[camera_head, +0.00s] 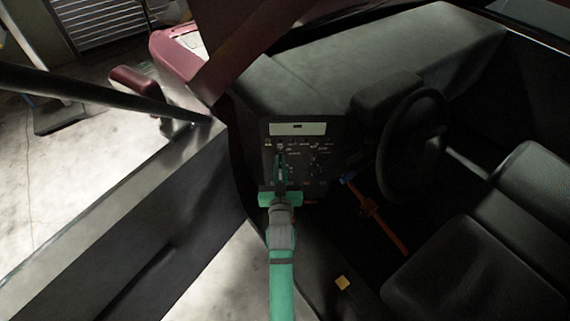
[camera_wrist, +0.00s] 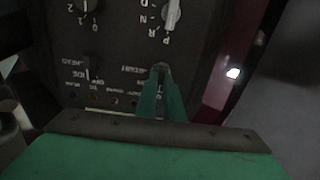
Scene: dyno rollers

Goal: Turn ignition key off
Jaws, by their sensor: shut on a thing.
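The dark control panel (camera_head: 324,143) stands below the dashboard in the head view, with white labels and several knobs. My gripper (camera_head: 281,163), with its green body, reaches up to the panel's left part. In the wrist view my gripper's (camera_wrist: 160,75) green fingers are together at the panel face, beside a white label that looks like "START". They are shut on a small control there, which I take to be the ignition key. The fingers hide almost all of it, so its turn position cannot be read.
In the wrist view a pale selector lever (camera_wrist: 172,14) stands above my fingertips, with rotary knobs (camera_wrist: 90,64) to the left. In the head view are the steering wheel (camera_head: 413,145), an orange bar (camera_head: 384,222), seats (camera_head: 470,265) and the door (camera_head: 150,220).

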